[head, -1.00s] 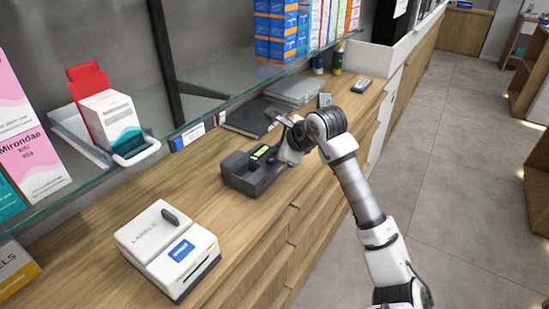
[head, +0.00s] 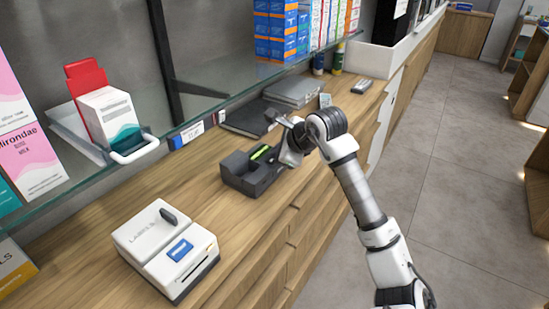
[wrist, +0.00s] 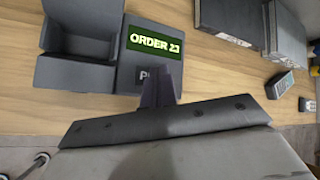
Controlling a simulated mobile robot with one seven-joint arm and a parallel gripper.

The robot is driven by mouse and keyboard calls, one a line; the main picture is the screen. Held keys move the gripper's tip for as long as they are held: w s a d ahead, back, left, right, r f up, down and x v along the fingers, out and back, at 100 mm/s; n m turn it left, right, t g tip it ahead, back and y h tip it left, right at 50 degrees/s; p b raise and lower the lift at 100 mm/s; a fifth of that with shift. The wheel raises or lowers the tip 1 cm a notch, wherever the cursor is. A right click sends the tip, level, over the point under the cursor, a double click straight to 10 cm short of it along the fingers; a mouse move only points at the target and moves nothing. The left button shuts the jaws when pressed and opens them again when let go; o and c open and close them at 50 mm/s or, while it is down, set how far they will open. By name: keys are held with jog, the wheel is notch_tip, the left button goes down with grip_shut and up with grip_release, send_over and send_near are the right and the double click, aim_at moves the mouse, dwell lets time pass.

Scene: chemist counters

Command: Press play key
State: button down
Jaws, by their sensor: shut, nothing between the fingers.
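A dark grey device (head: 245,178) stands on the wooden counter, with an open compartment on its left side. Its lit green screen (wrist: 154,42) reads "ORDER 23" in the wrist view. Below the screen is a dark key (wrist: 146,78) whose pale label starts with "P"; the rest is hidden behind my fingers. My gripper (wrist: 164,88) is shut and empty, with its tips over the right part of the key. I cannot tell whether they touch it. In the head view my wrist is at the device's right side and hides part of it.
A white label printer (head: 165,248) stands on the counter at the front left. Behind the device lie a dark flat folder (head: 250,120) and grey boxes (head: 296,91). A glass shelf (head: 200,118) with medicine boxes overhangs the counter's back. The floor on the right is clear.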

jog(key=shift+r, duration=0.7)
jog(key=shift+r+p, duration=1)
jog(key=shift+r, duration=1.55)
